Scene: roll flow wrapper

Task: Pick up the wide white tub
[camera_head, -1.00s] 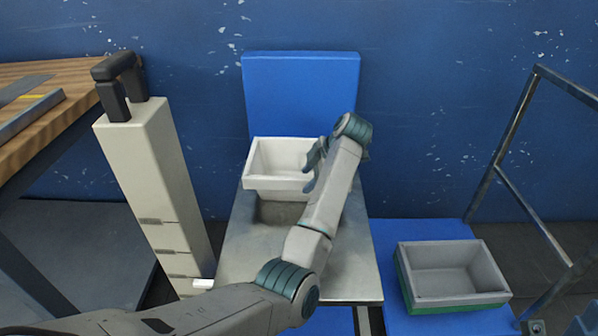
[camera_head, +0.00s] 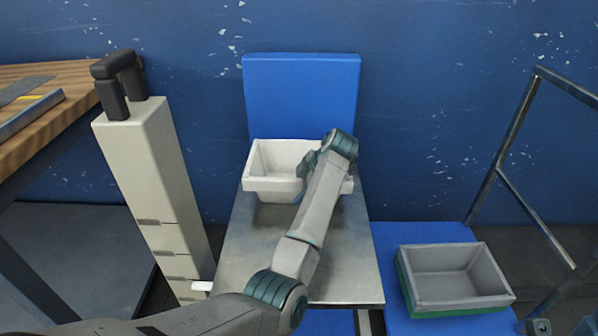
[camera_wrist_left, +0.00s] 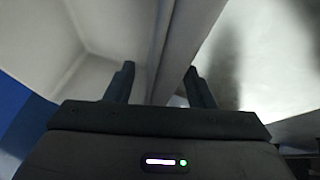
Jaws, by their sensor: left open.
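The wide white tub (camera_head: 270,185) sits upright on the far part of the grey metal table (camera_head: 250,255), in front of the blue panel. My left arm reaches across the table, and my left gripper (camera_head: 307,165) is at the tub's right part. The arm hides part of the tub's right side. In the left wrist view the gripper (camera_wrist_left: 158,82) is open. The pale tub wall (camera_wrist_left: 172,45) runs between its two dark fingers, with the tub's inside on the left. I cannot tell whether a finger touches the wall. My right gripper is not in view.
A grey bin (camera_head: 452,295) with a green base stands on the blue surface at lower right. A tall cream column (camera_head: 150,185) with a black handle stands left of the table. A wooden bench (camera_head: 60,75) is at far left, a metal frame (camera_head: 505,150) at right.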

